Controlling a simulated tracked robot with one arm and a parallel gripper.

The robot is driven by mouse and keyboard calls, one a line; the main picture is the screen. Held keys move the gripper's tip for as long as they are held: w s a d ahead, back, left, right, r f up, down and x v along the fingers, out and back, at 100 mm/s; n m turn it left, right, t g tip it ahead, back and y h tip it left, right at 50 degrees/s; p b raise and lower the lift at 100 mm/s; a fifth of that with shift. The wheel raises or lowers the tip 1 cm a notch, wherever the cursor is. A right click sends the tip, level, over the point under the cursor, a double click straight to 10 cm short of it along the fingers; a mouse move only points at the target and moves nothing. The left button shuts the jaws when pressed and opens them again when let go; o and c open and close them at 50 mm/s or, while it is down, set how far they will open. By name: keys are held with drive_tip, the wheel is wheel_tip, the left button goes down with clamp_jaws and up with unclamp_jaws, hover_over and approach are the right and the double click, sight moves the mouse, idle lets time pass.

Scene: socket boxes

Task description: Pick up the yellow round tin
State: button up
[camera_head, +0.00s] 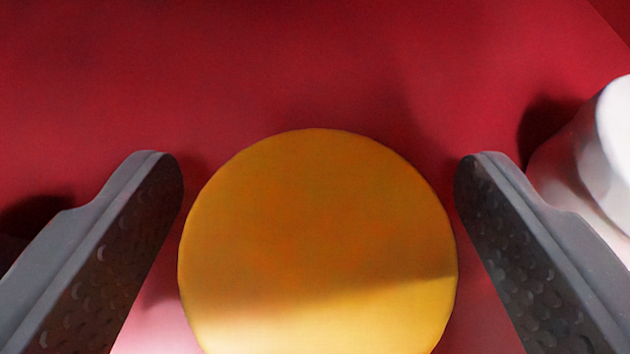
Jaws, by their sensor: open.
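The yellow round tin (318,235) stands on a red surface at the lower middle of the head camera view. Its round top faces the camera, and its near edge is cut off by the bottom of the picture. My gripper (318,165) is open, with one grey finger to the left of the tin and one to the right. The tin lies between the fingers, with a narrow gap showing at each side near the fingertips. How high the fingers are relative to the tin is hard to tell.
A white rounded object (605,145) stands at the right edge, close beside the right finger and partly hidden by it. The red surface (270,70) beyond the tin is clear. An edge of it shows at the top right corner. A dark shadow or object lies at far left.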

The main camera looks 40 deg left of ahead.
drive_tip(key=c, duration=1.1)
drive_tip(key=shift+r, duration=0.15)
